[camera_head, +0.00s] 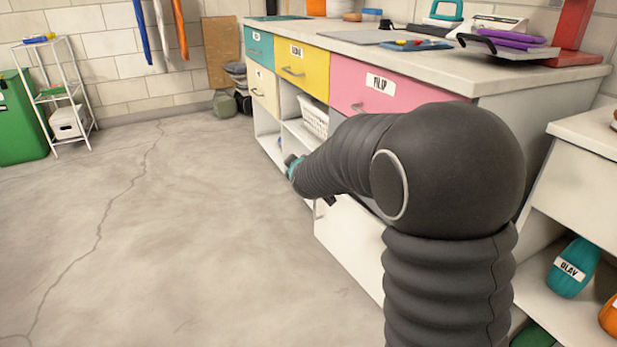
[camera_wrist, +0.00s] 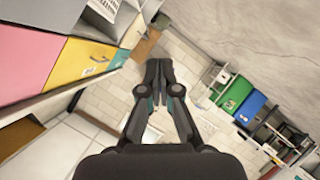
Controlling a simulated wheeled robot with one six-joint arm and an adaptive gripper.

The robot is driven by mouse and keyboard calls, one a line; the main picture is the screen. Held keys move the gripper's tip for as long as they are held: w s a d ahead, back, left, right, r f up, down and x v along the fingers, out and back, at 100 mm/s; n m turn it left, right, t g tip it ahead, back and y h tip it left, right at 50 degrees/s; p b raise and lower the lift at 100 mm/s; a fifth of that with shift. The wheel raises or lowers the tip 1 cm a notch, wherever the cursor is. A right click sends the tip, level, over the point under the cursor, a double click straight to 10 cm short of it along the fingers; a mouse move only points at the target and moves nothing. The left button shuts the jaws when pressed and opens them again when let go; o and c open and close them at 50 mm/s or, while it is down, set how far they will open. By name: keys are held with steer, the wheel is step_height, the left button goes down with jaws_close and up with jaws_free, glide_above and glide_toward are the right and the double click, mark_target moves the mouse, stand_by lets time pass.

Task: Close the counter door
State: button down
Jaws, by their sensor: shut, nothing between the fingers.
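The counter (camera_head: 450,60) has a pale top, with teal, yellow and pink (camera_head: 375,88) drawers along its front. Below the pink drawer, a white door (camera_head: 350,245) stands open, jutting out over the floor, with a small handle near its outer edge. My arm passes in front of it and hides its upper part and part of the opening. My gripper (camera_wrist: 158,78) is shut and empty in the wrist view, pointing along the counter front. In the head view it is mostly hidden behind my arm. I cannot tell whether it touches the door.
A white basket (camera_head: 315,117) sits in an open cubby. A shelf unit with bottles (camera_head: 572,268) stands at the right. A green bin (camera_head: 20,120) and a wire rack (camera_head: 65,95) stand at the far left. The concrete floor left of the counter is clear.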

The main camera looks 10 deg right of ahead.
steer(key=w+f+n+t+h+p, duration=0.1)
steer(key=w+f+n+t+h, duration=0.15)
steer(key=w+f, duration=0.55)
steer(key=w+f+n+t+h+p, duration=0.1)
steer(key=w+f+n+h, duration=0.3)
steer(key=f, duration=0.8)
steer(key=w+d+m+b, duration=0.1)
steer(key=w+d, duration=0.6)
steer(key=w, duration=0.4)
steer(key=shift+w+d, duration=0.2)
steer(key=shift+m, duration=0.25)
